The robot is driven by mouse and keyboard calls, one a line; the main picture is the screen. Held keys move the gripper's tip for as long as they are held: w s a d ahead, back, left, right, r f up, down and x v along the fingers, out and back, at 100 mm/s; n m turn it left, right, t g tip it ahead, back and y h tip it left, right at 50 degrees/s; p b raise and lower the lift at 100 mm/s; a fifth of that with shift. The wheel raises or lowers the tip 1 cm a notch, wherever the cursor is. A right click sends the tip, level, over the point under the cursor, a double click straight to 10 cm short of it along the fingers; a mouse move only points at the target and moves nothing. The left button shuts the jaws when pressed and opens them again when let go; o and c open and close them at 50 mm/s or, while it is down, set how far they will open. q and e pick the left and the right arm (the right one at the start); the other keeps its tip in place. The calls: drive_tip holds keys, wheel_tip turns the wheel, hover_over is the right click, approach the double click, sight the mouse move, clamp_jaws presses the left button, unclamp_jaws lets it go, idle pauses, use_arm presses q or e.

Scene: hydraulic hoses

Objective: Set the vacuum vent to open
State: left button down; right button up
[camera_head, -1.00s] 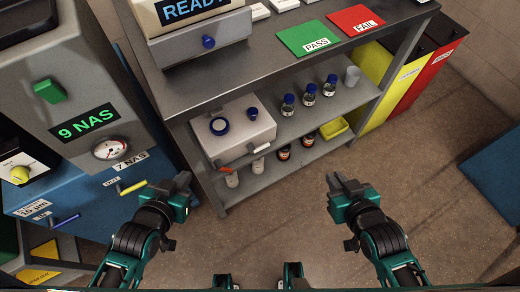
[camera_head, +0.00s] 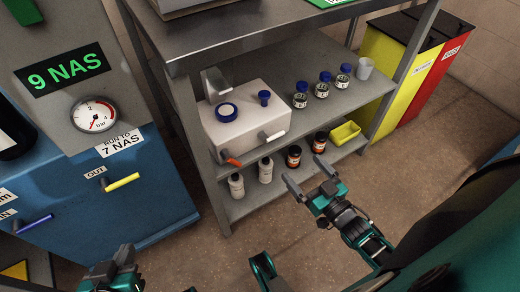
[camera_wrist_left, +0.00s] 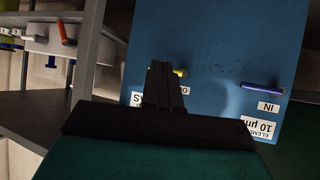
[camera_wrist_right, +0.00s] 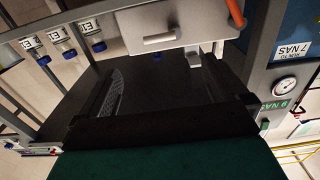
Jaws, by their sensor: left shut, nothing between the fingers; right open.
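A white box unit (camera_head: 245,112) stands on the middle shelf, with a blue-rimmed round port and a blue knob on top. Its front carries an orange lever (camera_head: 231,161) at the left and a white lever (camera_head: 273,136) at the right. No label shows which is the vent. In the right wrist view the white lever (camera_wrist_right: 160,38) and orange lever (camera_wrist_right: 236,12) lie beyond the fingers. My right gripper (camera_head: 306,174) is open and empty, in front of the shelf and apart from the box. My left gripper (camera_wrist_left: 166,70) is shut and empty, low at the left.
The steel shelf (camera_head: 185,130) has posts beside the box. Several bottles stand on its shelves, with a yellow tray (camera_head: 345,133). A blue cabinet (camera_head: 150,190) with yellow (camera_head: 122,182) and blue (camera_head: 35,223) handles is at left. Floor before the shelf is open.

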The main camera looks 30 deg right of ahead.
use_arm(q)
drive_tip(key=shift+w+d+f+h+b, duration=0.25)
drive_tip(key=shift+d+f+b, duration=0.35)
drive_tip(key=shift+b, duration=0.85)
use_arm(e)
drive_tip(key=shift+w+a, duration=0.15)
drive_tip(key=shift+w, duration=2)
drive_tip(key=shift+w+a, duration=0.15)
drive_tip(key=shift+w, duration=1.95)
drive_tip(key=shift+w+a, duration=0.15)
drive_tip(key=shift+w, duration=2)
drive_tip(key=shift+c, duration=0.2)
use_arm(q)
drive_tip(key=shift+a+f, duration=0.1)
use_arm(e)
drive_tip(key=shift+d, duration=0.1)
drive_tip(key=c, duration=0.8)
